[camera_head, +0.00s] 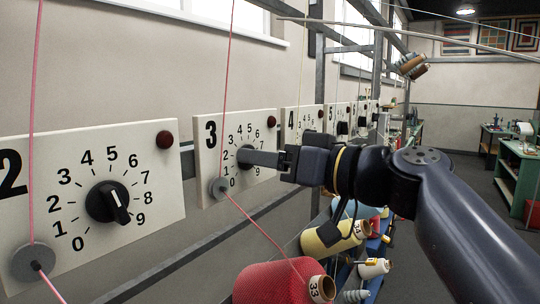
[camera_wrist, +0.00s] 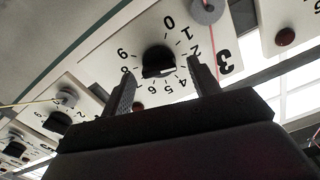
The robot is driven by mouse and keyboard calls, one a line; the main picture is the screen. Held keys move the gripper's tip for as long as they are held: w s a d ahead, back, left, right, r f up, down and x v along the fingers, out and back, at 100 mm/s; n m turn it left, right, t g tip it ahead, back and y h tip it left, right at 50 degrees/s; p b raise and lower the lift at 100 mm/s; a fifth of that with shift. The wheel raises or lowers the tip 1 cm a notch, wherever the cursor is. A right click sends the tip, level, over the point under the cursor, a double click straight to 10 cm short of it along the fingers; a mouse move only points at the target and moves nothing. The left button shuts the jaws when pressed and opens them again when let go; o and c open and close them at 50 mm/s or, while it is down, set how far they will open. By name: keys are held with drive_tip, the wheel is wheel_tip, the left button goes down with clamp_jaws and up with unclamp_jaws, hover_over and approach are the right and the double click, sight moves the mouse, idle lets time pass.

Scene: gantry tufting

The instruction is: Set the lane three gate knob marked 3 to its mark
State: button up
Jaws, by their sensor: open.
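The lane three panel (camera_head: 207,160) is a cream plate with a large 3 and a dial of digits; it also shows upside down in the wrist view (camera_wrist: 222,72). Its black round knob (camera_wrist: 157,58) sits mid-dial, with a pale edge on its lower side. I cannot read which digit its pointer meets. My gripper (camera_wrist: 160,68) is open, with one finger on each side of the knob. Gaps show between fingers and knob; no contact is clear.
The lane two panel (camera_head: 150,195) is at the left, its knob (camera_head: 108,202) pointing near 9. The lane four panel (camera_head: 290,122) stands beyond. Pink yarn (camera_head: 224,90) runs past the lane three panel through a grey disc (camera_head: 219,188). Yarn cones, including a red one (camera_head: 270,284), lie below.

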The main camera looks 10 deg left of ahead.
drive_tip(key=c, duration=1)
drive_tip(key=shift+m, duration=0.5)
drive_tip(key=m, duration=1)
drive_tip(key=shift+w+f+m+b, duration=0.1)
drive_tip(key=shift+w+m+b, duration=0.05)
drive_tip(key=shift+m+b, duration=0.25)
